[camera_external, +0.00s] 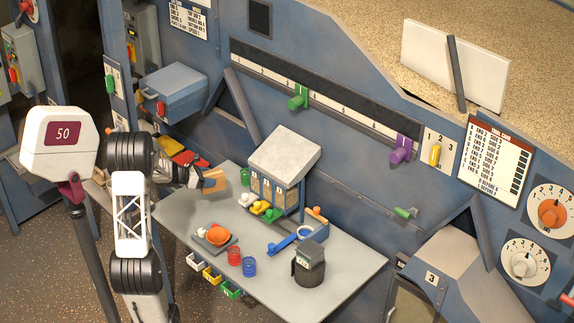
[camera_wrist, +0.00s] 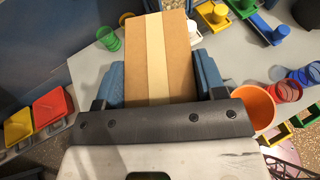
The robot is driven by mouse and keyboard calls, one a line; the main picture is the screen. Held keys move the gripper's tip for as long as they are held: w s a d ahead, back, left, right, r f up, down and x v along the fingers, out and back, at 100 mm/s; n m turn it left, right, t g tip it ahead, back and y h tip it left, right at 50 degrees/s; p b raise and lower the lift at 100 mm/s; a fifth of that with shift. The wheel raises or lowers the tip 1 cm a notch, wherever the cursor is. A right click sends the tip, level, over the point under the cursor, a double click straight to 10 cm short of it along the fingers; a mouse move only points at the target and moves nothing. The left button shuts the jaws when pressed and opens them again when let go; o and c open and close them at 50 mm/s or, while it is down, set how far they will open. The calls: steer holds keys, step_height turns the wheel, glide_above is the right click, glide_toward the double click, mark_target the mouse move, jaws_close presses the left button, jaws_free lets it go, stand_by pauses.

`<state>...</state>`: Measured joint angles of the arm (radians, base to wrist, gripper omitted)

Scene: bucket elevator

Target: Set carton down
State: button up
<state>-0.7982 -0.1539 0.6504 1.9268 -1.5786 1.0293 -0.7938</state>
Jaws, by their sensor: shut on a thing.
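The carton (camera_external: 214,181) is a small brown cardboard box. In the wrist view the carton (camera_wrist: 175,60) shows a pale tape strip along its middle. My gripper (camera_external: 199,178) is shut on it, with a blue finger pad on each side in the wrist view (camera_wrist: 158,80). The carton is at the left back part of the grey table (camera_external: 320,272). I cannot tell for sure whether its underside touches the table or is above it.
A green cup (camera_external: 245,176) stands close to the carton. A hopper box with windows (camera_external: 280,160) stands behind, with colored valves in front. An orange bowl (camera_external: 219,234), red cup (camera_external: 234,256), blue cup (camera_external: 249,266) and dark canister (camera_external: 309,266) occupy the front. Bare tabletop lies left of the bowl.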

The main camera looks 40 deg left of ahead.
step_height(320, 180, down, 13)
steer(key=shift+f, duration=0.15)
steer(key=shift+w+a, duration=0.1)
stand_by(0.3)
steer(key=w+a, duration=0.2)
steer(key=w, duration=0.2)
steer(key=w+a+f, duration=0.1)
steer(key=w+a, duration=0.2)
steer(key=w, duration=0.2)
steer(key=w+a, duration=0.3)
steer(key=w, duration=0.1)
steer(key=shift+w+a+f, duration=0.15)
steer(key=shift+w+f, duration=0.05)
steer(key=shift+f, duration=1.75)
steer(key=shift+f, duration=0.1)
steer(key=o, duration=1.3)
